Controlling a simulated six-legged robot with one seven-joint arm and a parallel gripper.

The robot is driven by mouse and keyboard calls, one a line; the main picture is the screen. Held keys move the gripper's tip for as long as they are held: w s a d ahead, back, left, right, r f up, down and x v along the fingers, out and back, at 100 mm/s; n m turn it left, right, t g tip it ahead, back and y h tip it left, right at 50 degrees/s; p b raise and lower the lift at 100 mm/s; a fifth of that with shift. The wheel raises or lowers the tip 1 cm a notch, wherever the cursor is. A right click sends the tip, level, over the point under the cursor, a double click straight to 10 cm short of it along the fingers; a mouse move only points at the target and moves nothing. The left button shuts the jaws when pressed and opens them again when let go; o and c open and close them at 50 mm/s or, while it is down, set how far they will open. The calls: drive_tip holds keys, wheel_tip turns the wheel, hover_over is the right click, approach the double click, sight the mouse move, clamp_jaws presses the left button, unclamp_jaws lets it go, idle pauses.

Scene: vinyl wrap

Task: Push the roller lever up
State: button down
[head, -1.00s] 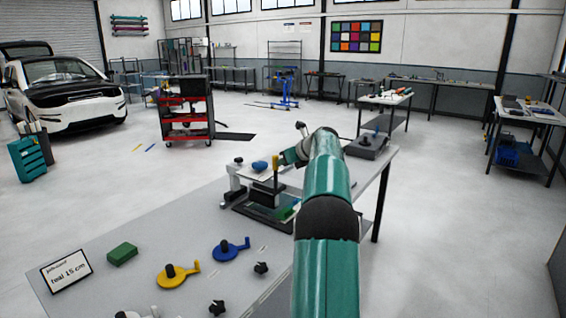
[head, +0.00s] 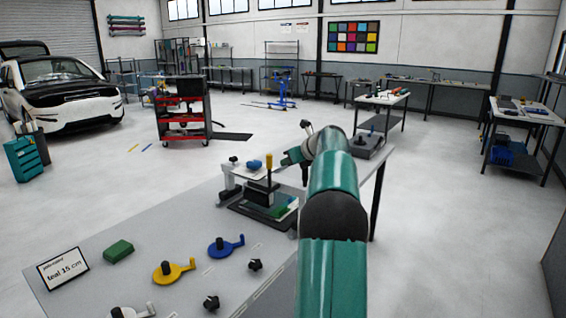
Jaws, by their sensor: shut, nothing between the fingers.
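A yellow upright handle (head: 269,160), which looks like the roller lever, stands on a black block of the small device (head: 235,208) at the far end of the grey table. It shows clear, but its pivot is too small to make out. The device has a dark base, with a green piece (head: 284,206) on it. My green arm reaches over the table from the bottom right and bends down at its far end. My gripper (head: 305,180) appears as a small dark shape just right of the handle, apart from it. It is shut and empty; its tips are partly hidden by my arm.
On the table's near part lie a green block (head: 118,251), a yellow crank (head: 174,271), a blue crank (head: 226,245), black knobs (head: 255,265) and a "teal 15 cm" sign (head: 63,270). A grey box (head: 368,147) sits at the back right corner.

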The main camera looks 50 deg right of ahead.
drive_tip(key=w+r+v, duration=0.1)
drive_tip(key=v, duration=0.7)
drive_tip(key=shift+s+r, duration=0.2)
drive_tip(key=shift+r, duration=0.1)
drive_tip(key=shift+d, duration=0.15)
drive_tip(key=a+n+g+y, duration=0.25)
drive_tip(key=a+n, duration=1.45)
drive_tip(key=a, duration=1.8)
drive_tip(key=s+a+f+n+g+h, duration=0.1)
drive_tip(key=s+a+f+n, duration=0.5)
drive_tip(key=s+a+n, duration=0.4)
drive_tip(key=s+a+f+n+g, duration=0.2)
drive_tip(key=s+a+f+n, duration=0.5)
drive_tip(key=s+a+n, duration=0.3)
drive_tip(key=shift+a+f+h, duration=0.35)
drive_tip(key=shift+a, duration=0.65)
